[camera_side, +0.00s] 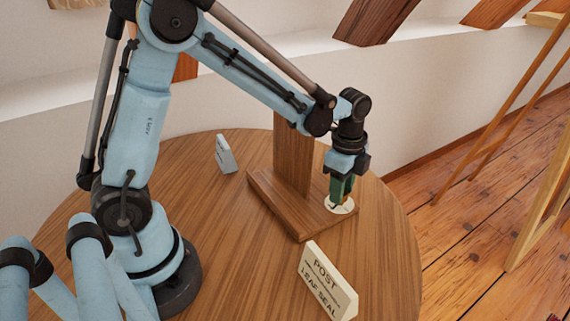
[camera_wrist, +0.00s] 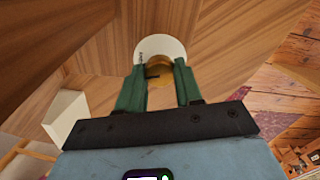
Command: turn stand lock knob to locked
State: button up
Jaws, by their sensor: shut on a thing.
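The wooden stand (camera_side: 293,165) has an upright post on a flat base, on the round table. A pale round dial plate (camera_side: 347,207) lies at the right end of the base; it also shows in the wrist view (camera_wrist: 173,46). The lock knob (camera_wrist: 159,70) is brass-coloured, with a dark mark on it, at the middle of the dial. My gripper (camera_side: 342,198) points down at the dial, and its green fingers (camera_wrist: 160,72) are shut on the knob, one on each side. Most dial lettering is hidden or too small to read.
A cream sign (camera_side: 328,283) reading "POST" and "LEAF SEAL" stands at the table's front edge. A small pale sign (camera_side: 225,154) stands at the back left. The wooden table (camera_side: 235,215) is clear between my base and the stand.

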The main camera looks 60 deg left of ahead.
jog(key=shift+n, duration=1.1)
jog(key=o, duration=1)
jog(key=shift+o, duration=0.2)
jog(key=shift+r, duration=0.15)
notch_tip(320, 180, up, 12)
